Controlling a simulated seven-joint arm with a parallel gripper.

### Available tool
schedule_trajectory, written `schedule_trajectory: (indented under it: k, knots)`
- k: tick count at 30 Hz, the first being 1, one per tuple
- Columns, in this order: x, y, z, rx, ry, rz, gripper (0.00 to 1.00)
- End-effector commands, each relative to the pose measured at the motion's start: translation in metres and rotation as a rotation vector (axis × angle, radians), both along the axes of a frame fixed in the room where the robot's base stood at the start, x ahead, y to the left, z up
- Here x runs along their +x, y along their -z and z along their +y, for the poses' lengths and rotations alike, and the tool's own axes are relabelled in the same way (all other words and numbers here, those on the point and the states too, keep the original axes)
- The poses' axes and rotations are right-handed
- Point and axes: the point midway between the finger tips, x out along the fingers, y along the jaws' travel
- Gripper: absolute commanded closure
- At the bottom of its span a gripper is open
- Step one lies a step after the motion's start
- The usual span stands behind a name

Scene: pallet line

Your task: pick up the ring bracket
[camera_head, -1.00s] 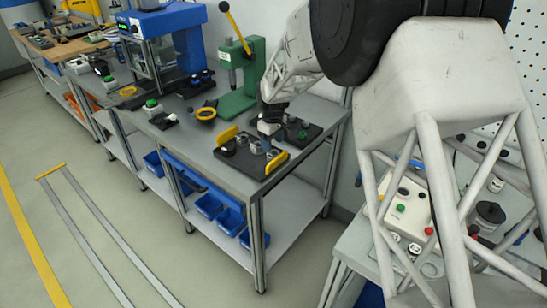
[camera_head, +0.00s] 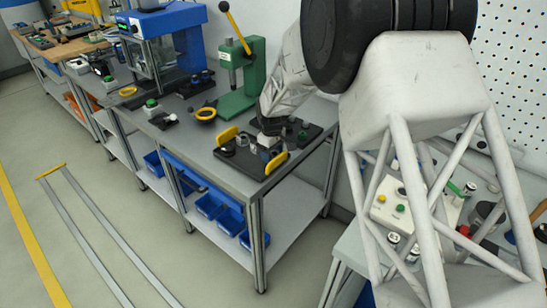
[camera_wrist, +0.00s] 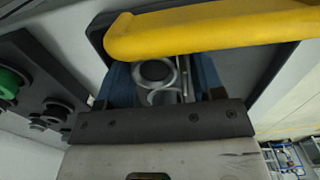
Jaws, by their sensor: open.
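A silver ring-shaped part, which looks like the ring bracket (camera_wrist: 162,84), shows in the wrist view between the two blue fingers of my gripper (camera_wrist: 164,72). The gripper is open, with a finger on either side of the part. I cannot tell whether a finger touches it. In the head view my gripper (camera_head: 268,145) is down at a dark tray (camera_head: 232,162) with yellow handles on the grey bench. My wrist hides part of the tray's contents there.
A yellow handle (camera_wrist: 210,30) crosses close to the fingertips in the wrist view. A dark plate with a green button (camera_wrist: 10,82) lies to the left.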

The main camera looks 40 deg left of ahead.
Motion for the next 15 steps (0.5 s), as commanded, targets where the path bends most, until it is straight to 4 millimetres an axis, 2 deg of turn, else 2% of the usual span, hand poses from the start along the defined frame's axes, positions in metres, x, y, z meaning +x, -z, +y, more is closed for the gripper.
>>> schedule_trajectory:
  k: [11,12,15]
  knots:
    - [-0.0001,-0.0001,-0.0001,0.0,0.0,0.0,0.38]
    - [-0.0001,-0.0001,-0.0001,0.0,0.0,0.0,0.4]
    - [-0.0001,-0.0001,-0.0001,0.0,0.0,0.0,0.55]
